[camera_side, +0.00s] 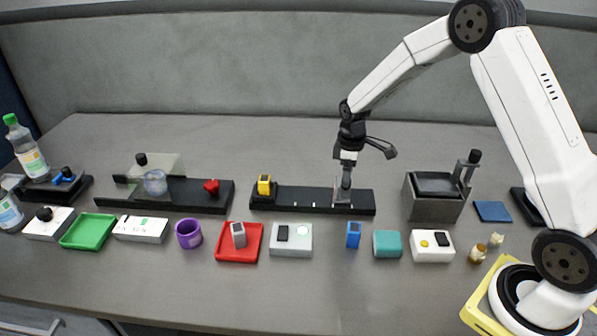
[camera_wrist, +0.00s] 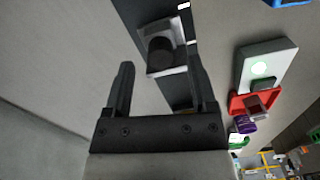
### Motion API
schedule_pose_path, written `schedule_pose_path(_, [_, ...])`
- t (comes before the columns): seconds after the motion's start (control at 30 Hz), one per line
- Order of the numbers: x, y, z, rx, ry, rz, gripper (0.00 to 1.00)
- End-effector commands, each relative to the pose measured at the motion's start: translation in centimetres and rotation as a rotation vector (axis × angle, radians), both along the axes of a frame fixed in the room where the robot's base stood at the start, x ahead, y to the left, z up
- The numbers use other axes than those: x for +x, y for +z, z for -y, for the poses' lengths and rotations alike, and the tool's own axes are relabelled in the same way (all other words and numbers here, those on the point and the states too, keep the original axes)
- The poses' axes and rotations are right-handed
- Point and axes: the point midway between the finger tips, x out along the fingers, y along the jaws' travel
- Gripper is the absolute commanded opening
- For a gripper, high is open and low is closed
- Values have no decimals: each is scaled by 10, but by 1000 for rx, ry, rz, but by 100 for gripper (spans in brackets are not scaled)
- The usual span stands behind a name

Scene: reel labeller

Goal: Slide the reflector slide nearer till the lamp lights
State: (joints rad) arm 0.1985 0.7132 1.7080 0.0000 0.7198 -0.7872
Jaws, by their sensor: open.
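The reflector slide (camera_side: 342,194) is a grey metal piece near the right end of a black rail (camera_side: 310,205). In the wrist view the slide (camera_wrist: 178,65) shows a pale plate and a round black knob. My gripper (camera_side: 346,170) is upright just above the slide. Its fingers (camera_wrist: 162,72) are open, with the slide between and just beyond the tips; I cannot tell whether they touch it. A yellow sensor (camera_side: 264,185) stands at the rail's left end. The lamp (camera_side: 303,230) on a light grey box looks pale and bright, also in the wrist view (camera_wrist: 260,68).
A red tray (camera_side: 222,254) with a grey block is left of the lamp box. A grey metal bin (camera_side: 412,205) with a lever stands to the right. Another black rail (camera_side: 195,199) lies left.

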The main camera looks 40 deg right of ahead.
Motion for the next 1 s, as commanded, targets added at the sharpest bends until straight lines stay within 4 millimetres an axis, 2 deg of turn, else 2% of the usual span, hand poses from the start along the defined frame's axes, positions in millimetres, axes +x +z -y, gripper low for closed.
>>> schedule_pose_path(0.2, [0, 30, 0, -1, 0, 3, 73])
schedule_pose_path(0.4, [1, 51, 0, -1, 0, 3, 73])
schedule_pose_path(0.6, [0, 58, 0, 0, 0, 1, 73])
schedule_pose_path(1.0, [-3, 59, -2, -1, -9, 4, 73])
